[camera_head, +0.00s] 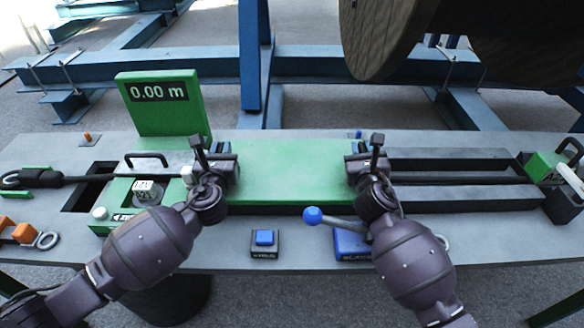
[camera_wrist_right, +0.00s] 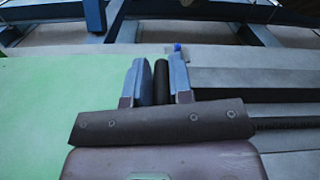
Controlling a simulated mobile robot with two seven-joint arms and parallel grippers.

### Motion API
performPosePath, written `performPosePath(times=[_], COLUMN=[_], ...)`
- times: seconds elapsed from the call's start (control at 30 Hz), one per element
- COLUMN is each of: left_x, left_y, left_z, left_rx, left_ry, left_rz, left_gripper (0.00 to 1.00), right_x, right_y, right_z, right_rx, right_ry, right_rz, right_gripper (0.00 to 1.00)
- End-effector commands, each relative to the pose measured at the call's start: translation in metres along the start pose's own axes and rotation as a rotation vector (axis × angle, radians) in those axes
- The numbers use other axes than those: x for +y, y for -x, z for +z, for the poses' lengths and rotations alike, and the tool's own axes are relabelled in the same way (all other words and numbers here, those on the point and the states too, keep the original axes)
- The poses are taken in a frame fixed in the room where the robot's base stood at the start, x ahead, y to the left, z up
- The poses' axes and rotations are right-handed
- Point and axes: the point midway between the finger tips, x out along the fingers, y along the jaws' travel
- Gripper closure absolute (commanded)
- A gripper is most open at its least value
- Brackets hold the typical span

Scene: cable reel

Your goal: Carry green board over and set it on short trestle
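The green board (camera_head: 282,172) is a flat panel lying level at the middle of the bench, between my two grippers. It also fills the left of the right wrist view (camera_wrist_right: 45,115). My right gripper (camera_head: 352,160) is at the board's right end; in its wrist view the fingers close on both sides of a black bar (camera_wrist_right: 161,82) beside the board's edge. My left gripper (camera_head: 222,150) is at the board's left end; its fingertips are too small and covered to judge. I cannot tell whether the board rests or hangs slightly clear. No short trestle can be made out.
The grey bench (camera_head: 205,258) carries a green 0.00 m display (camera_head: 160,105), a black handle (camera_head: 147,156), a blue button (camera_head: 264,238) and a blue-knobbed lever (camera_head: 313,215). Dark rails (camera_head: 450,180) lie right. Blue framework (camera_head: 200,75) and a large wooden reel (camera_head: 385,35) stand behind.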

Motion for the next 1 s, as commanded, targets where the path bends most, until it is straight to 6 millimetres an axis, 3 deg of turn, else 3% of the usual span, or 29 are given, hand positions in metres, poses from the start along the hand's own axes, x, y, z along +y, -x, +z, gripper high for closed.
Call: performPosePath(times=[0.1,0.67,1.0], left_x=[0.0,0.0,0.0], left_y=[0.0,0.0,-0.002], left_z=[0.0,0.004,0.038], left_rx=[0.0,-0.005,-0.036], left_ry=[0.0,-0.001,-0.001], left_rz=[0.0,0.0,0.0], left_gripper=[1.0,1.0,1.0], right_x=[0.0,-0.001,-0.008], right_y=[0.0,0.0,-0.002], right_z=[0.0,0.004,0.037], right_rx=[0.0,-0.005,-0.036], right_ry=[0.001,0.003,0.004], right_rz=[0.0,-0.001,-0.008], right_gripper=[1.0,1.0,1.0])
